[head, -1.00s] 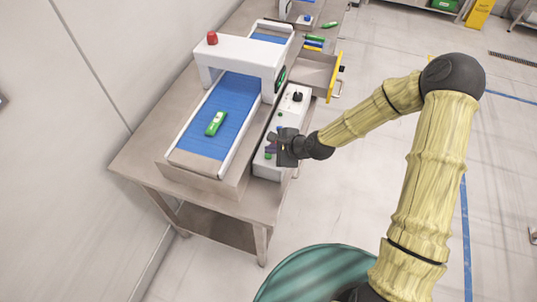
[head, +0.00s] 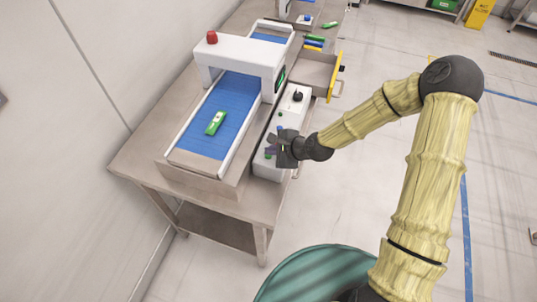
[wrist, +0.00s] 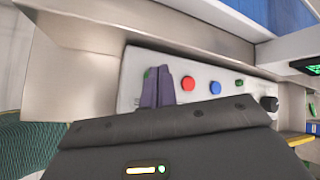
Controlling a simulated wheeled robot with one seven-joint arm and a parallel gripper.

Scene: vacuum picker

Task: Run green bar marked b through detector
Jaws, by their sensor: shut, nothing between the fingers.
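The green bar (head: 215,122) lies on the blue conveyor belt (head: 232,100), in front of the white detector arch (head: 238,62). A pale label shows on the bar, but its letter is too small to read. My gripper (head: 270,148) is at the control box (head: 292,105) beside the belt. In the wrist view its purple fingers (wrist: 158,85) are shut and empty, over the panel (wrist: 130,75) near a green button (wrist: 149,73), which they partly cover. A red button (wrist: 188,83), a blue button (wrist: 214,87) and a black knob (wrist: 269,103) stand in line on the panel.
A red beacon (head: 212,38) tops the arch. An open drawer with a yellow front (head: 339,73) sticks out at the table's right. Several coloured bars (head: 314,44) lie beyond it. A green bin (head: 315,275) stands in front on the floor.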

